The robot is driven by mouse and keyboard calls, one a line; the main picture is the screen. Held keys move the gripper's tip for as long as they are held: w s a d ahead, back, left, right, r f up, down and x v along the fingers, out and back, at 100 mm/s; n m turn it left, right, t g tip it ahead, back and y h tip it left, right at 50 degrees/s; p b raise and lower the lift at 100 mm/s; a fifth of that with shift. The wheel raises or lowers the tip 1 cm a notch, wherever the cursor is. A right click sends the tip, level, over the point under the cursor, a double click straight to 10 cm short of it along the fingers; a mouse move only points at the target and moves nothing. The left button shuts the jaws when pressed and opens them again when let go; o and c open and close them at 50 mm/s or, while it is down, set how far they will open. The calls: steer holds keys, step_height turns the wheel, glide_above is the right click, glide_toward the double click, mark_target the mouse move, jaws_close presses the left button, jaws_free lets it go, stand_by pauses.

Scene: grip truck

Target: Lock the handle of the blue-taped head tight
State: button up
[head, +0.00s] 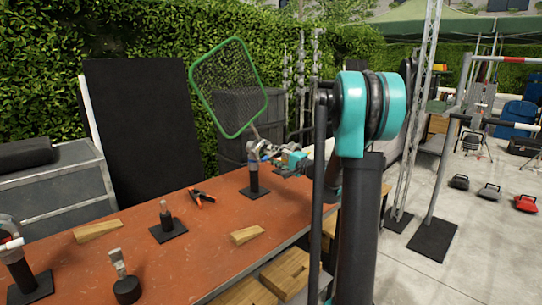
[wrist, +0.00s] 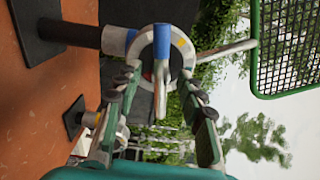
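The blue-taped head (wrist: 161,38) is a round grey grip head on a dark post. In the head view the head (head: 254,158) stands on the workbench and holds the rod of a green-framed net (head: 229,88). A grey handle (wrist: 161,103) projects from the head's face towards my wrist camera. My gripper (wrist: 160,80) is open, its fingers on either side of the handle, with gaps visible. In the head view my gripper (head: 283,158) is right beside the head, partly hidden by my arm.
The orange-red workbench (head: 185,265) carries other heads on stands (head: 20,255), wooden wedges (head: 97,231), an orange-handled clamp (head: 202,198) and a short post (head: 167,222). The net (wrist: 288,45) rises right of the head in the wrist view. Hedge and a dark board stand behind.

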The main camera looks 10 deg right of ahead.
steer(key=v, duration=1)
steer(key=s+a+f+n+g+h, duration=0.3)
steer(key=s+a+f+n+g, duration=0.25)
steer(key=s+a+f, duration=0.6)
steer(key=s+d+f+n+g+h, duration=0.2)
steer(key=s+f, duration=0.4)
steer(key=s, duration=0.4)
steer(key=s+d+f+n+g+h, duration=0.3)
steer(key=s+d+f+h, duration=0.2)
steer(key=s, duration=0.6)
steer(key=shift+d+f+h, duration=0.3)
steer(key=shift+d+f, duration=0.4)
steer(key=shift+f, duration=0.1)
steer(key=shift+s+n, duration=0.1)
steer(key=shift+n, duration=0.15)
